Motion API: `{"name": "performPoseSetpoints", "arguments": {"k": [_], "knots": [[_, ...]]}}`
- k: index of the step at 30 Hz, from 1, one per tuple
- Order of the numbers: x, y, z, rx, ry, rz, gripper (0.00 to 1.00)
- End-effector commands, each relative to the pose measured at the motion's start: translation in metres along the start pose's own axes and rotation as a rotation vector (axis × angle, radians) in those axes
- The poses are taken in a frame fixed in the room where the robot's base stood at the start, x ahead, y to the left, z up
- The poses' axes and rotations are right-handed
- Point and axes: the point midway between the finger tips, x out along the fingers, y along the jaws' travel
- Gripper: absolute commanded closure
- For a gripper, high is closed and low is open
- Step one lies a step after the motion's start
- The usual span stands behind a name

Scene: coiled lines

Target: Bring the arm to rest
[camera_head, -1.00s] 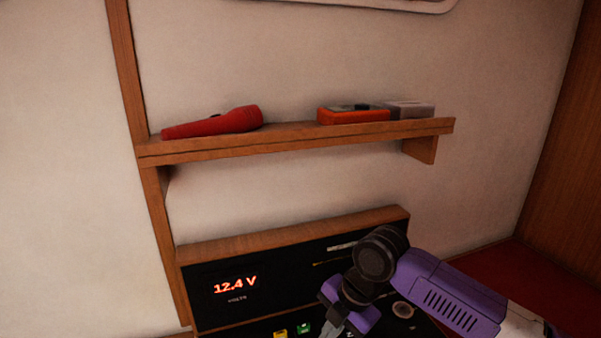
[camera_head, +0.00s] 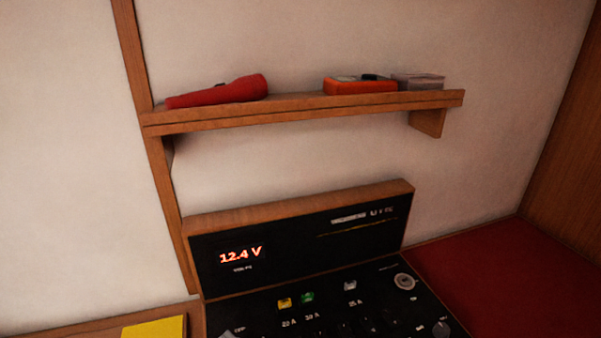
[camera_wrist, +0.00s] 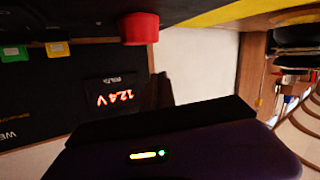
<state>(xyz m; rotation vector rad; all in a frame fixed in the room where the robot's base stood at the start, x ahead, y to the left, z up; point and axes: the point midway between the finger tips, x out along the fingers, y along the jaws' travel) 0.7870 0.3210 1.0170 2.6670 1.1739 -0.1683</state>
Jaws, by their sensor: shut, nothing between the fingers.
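My gripper (camera_wrist: 157,92) shows in the wrist view as dark fingers rising from my purple wrist housing. The fingers are shut with nothing between them. The picture there is turned over, with the panel's 12.4 V display (camera_wrist: 115,95) behind and left of the fingers. A red knob-like cylinder (camera_wrist: 140,28) is above the fingers, apart from them. In the head view my arm is not visible, and the black panel (camera_head: 320,250) shows unobstructed.
A wooden shelf (camera_head: 300,113) holds a red flashlight (camera_head: 220,92), an orange device (camera_head: 360,86) and a grey box (camera_head: 418,81). A yellow item (camera_head: 155,328) lies at lower left. A red surface (camera_head: 490,275) at right is clear.

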Motion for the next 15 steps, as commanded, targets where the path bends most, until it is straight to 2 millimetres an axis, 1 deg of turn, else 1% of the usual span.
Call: {"name": "performPoseSetpoints", "arguments": {"k": [1,3,8,11,14,15], "knots": [[-0.013,-0.004,0.009,0.064,0.002,0.046,1.0],[-0.03,-0.003,0.019,0.137,0.005,0.113,1.0],[-0.074,-0.002,0.046,0.269,0.0,0.254,1.0],[-0.107,-0.002,0.063,0.337,-0.01,0.341,1.0],[-0.145,-0.004,0.081,0.393,-0.025,0.429,1.0],[-0.161,-0.005,0.087,0.41,-0.031,0.463,1.0]]}}
